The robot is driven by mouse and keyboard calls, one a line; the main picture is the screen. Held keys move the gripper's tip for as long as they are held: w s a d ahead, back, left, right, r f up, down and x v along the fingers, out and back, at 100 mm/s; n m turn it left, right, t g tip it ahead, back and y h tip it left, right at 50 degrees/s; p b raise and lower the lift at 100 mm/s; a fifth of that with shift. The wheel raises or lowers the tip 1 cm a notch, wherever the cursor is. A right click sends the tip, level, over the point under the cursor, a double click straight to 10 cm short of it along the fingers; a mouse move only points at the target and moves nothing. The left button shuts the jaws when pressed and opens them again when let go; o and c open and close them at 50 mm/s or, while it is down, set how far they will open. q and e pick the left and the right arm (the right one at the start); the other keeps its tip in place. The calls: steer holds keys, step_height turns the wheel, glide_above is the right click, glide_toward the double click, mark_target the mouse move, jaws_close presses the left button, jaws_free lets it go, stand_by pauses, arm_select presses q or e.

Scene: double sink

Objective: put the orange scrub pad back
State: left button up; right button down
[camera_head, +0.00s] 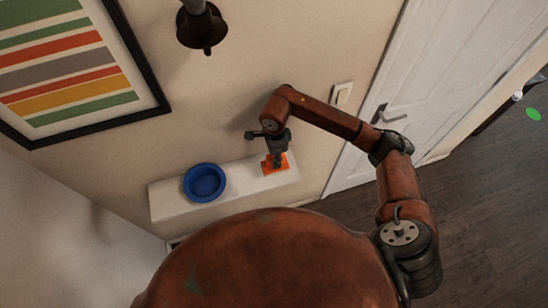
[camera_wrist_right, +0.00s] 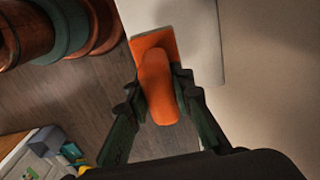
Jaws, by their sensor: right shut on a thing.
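The orange scrub pad (camera_wrist_right: 160,88) shows in the right wrist view as a rounded, elongated orange piece between the fingers of my right gripper (camera_wrist_right: 161,82). My right gripper is shut on it. A flat orange square (camera_wrist_right: 143,42) lies just beyond it; I cannot tell whether the two are one piece. In the head view, my right gripper (camera_head: 276,158) points down at the right end of the white ledge (camera_head: 238,182), with flat orange (camera_head: 268,170) showing around its tips. Whether the orange rests on the ledge is hard to tell. My left gripper is not in view.
A blue bowl (camera_head: 204,183) stands on the ledge left of my right gripper, with bare ledge between them. The wall rises close behind, with a light switch (camera_head: 342,93) and a white door (camera_head: 440,80) to the right. A dark fixture (camera_head: 202,28) hangs above.

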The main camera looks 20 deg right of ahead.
steer(key=w+f, duration=0.2)
steer(key=f, duration=0.1)
steer(key=shift+w+d+p, duration=0.1)
steer(key=shift+w+p, duration=0.25)
steer(key=shift+p, duration=0.05)
step_height(320, 180, down, 2)
steer(key=shift+f+p, duration=0.1)
steer(key=shift+p, duration=0.7)
steer(key=shift+w+f, duration=0.1)
steer(key=shift+f, duration=0.4)
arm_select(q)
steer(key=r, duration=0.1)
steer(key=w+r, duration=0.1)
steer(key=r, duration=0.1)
arm_select(e)
steer(key=shift+f, duration=0.15)
steer(key=shift+f, duration=0.1)
steer(key=c, duration=1.7)
jaws_free()
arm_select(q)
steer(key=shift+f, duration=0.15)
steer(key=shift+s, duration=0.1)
